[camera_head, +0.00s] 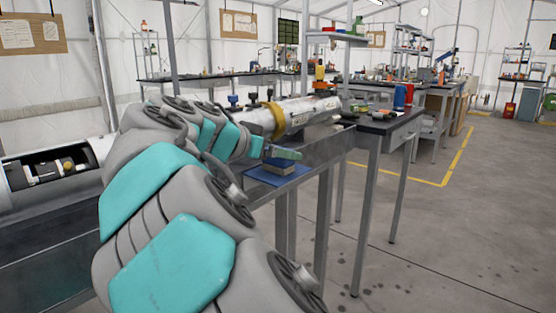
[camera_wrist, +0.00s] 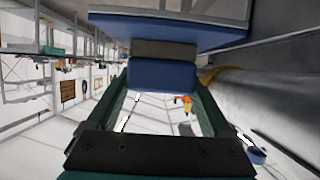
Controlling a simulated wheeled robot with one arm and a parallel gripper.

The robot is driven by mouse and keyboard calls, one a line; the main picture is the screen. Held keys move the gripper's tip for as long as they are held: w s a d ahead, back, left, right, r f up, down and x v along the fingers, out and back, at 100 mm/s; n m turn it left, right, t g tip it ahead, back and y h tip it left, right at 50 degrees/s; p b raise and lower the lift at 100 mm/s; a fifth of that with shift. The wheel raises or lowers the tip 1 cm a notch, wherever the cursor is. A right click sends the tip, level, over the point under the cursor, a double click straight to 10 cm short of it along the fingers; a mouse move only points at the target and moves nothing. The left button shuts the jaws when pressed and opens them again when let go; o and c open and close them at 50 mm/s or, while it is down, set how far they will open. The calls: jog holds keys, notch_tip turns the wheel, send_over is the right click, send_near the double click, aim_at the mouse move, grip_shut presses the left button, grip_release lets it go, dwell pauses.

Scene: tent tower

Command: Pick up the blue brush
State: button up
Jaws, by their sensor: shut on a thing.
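The blue brush (camera_head: 279,162) has a blue body and a grey bristle part. It shows just below my gripper (camera_head: 284,154) in the head view, above the blue mat (camera_head: 262,178) at the end of the grey bench. In the wrist view the brush body (camera_wrist: 163,76) sits between the two dark green fingers of my gripper (camera_wrist: 163,84), which is shut on it. The grey bristles face the blue mat (camera_wrist: 150,30); I cannot tell whether they touch it. My fingers hide part of the brush in the head view.
A silver cylinder with a yellow ring (camera_head: 279,121) lies along the bench beside my gripper. A dark-topped table (camera_head: 392,125) with a red can (camera_head: 408,96) and a blue can (camera_head: 399,97) stands to the right. The floor at right is open.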

jog(key=c, duration=0.3)
jog(key=shift+r, duration=0.1)
